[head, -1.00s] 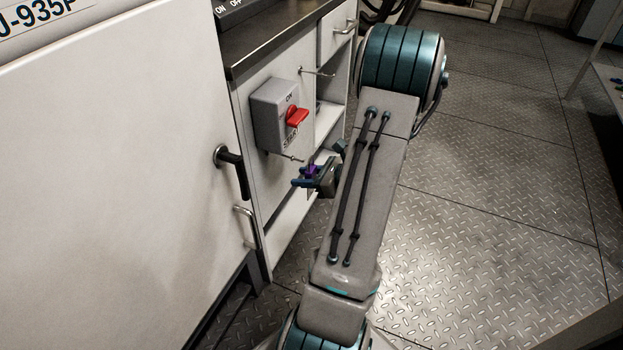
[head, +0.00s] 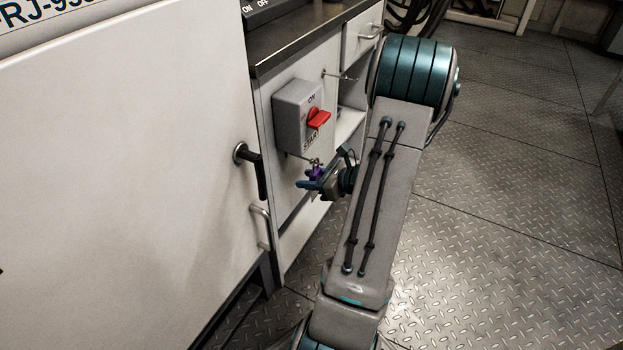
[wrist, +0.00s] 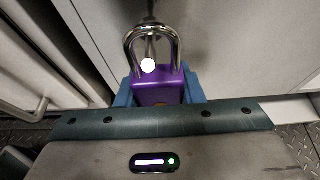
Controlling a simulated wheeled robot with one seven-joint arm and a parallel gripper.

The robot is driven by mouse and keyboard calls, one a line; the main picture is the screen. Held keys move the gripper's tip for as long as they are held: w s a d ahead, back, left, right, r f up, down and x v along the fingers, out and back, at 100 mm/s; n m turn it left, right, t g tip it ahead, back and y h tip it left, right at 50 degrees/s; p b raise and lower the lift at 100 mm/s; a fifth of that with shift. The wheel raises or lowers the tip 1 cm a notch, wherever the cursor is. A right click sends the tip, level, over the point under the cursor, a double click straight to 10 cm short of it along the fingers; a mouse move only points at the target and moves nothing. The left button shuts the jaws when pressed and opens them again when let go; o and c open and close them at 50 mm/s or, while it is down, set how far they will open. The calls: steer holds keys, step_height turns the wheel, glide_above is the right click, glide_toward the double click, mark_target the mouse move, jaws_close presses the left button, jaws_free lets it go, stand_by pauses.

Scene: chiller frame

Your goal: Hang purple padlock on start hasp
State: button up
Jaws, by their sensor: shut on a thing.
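The purple padlock (wrist: 160,90) is held between the blue fingers of my gripper (wrist: 160,92) in the wrist view, its silver shackle (wrist: 131,42) upward. The start hasp (wrist: 148,65) shows as a thin rod with a bright round tip, seen inside the shackle loop. I cannot tell for sure whether the rod passes through the loop. In the head view the padlock (head: 316,173) is small and upright in my gripper (head: 311,183), right below the grey START switch box (head: 292,118). The hasp there is tiny and partly hidden at the padlock.
The red switch handle (head: 318,118) stands out above the padlock. Another rod (head: 342,76) sticks out at the upper right of the box. A black door handle (head: 252,167) and a metal pull handle (head: 262,228) are to the left. Open shelving lies behind my arm.

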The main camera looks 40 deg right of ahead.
stand_by(0.4)
steer(key=o, duration=1.3)
steer(key=p+v, duration=0.4)
steer(key=v, duration=1)
steer(key=shift+w+r+p, duration=0.1)
steer(key=shift+p, duration=0.25)
